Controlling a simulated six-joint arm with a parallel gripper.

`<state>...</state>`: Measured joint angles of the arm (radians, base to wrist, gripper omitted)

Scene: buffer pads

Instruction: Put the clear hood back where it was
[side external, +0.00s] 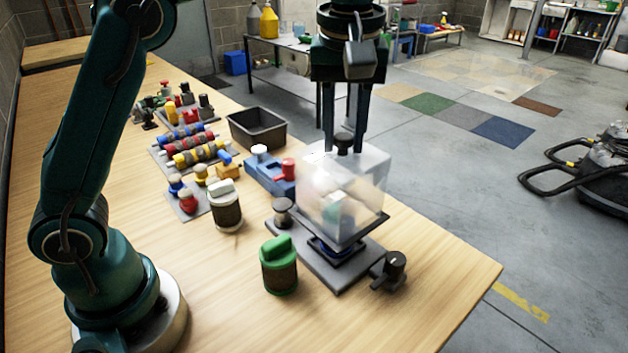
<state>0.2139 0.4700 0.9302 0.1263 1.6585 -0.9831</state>
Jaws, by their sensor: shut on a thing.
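The clear hood (368,190) is a see-through box with a dark bottom rim and a dark knob (345,142) on top. My gripper (345,140) points straight down and is shut on that knob. The hood is upright over a grey base plate (335,277). Its rim appears a little above a dark square frame with some blue in it on the plate; I cannot tell whether they touch. Something whitish and greenish shows blurred through the hood's wall. The plate has a grey knob (283,211) at its left and a black knob (391,266) at its right.
A green-lidded jar (279,270) and a white-lidded jar (226,212) stand left of the plate. A blue block (262,176) with white and red knobs is close behind the hood. A black bin (258,130) and several coloured parts stand farther back. The front table area is clear.

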